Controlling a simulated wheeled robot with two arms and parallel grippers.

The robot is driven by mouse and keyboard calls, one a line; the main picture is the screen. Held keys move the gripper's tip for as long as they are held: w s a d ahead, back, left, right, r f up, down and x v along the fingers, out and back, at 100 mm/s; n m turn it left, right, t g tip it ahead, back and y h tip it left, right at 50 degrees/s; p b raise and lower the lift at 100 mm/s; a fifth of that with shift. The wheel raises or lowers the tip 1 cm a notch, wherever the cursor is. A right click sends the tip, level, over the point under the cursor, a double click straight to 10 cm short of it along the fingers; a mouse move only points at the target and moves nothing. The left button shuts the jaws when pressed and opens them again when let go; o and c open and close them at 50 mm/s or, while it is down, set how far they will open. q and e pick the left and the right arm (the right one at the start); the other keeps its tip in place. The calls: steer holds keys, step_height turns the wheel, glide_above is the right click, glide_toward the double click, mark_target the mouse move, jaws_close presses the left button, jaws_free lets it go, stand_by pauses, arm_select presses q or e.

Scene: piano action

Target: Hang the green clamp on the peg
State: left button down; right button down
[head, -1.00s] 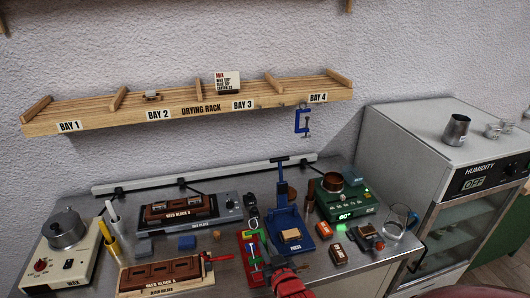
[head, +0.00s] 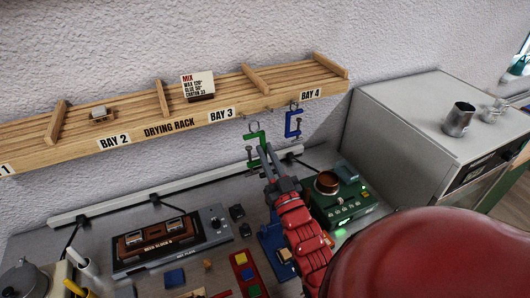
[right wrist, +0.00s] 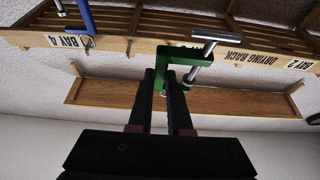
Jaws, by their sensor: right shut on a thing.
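The green clamp (head: 256,139) is held up just below the front edge of the drying rack (head: 176,128), near the BAY 3 label. My right gripper (head: 266,163) is shut on the clamp's lower part. In the right wrist view the green clamp (right wrist: 178,60) sits at the fingertips (right wrist: 167,85), with its screw bar to the right. Small pegs (head: 268,109) stick out of the rack's front edge between BAY 3 and BAY 4. I cannot tell whether the clamp touches a peg. My left gripper is out of view.
A blue clamp (head: 293,123) hangs under BAY 4, close to the right of the green clamp; it also shows in the right wrist view (right wrist: 86,16). Below are the green heater box (head: 343,208), the blue press (head: 270,238) and the hot plate (head: 172,238).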

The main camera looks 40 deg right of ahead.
steer(key=w+d+f+b, duration=0.2)
steer(key=w+b, duration=0.1)
steer(key=w, duration=0.5)
stand_by(0.7)
steer(key=shift+w, duration=0.1)
stand_by(0.5)
steer(key=c, duration=0.8)
jaws_free()
steer(key=shift+o, duration=0.2)
steer(key=b+v, duration=0.3)
steer(key=v, duration=1.4)
steer(key=shift+a+f, duration=0.15)
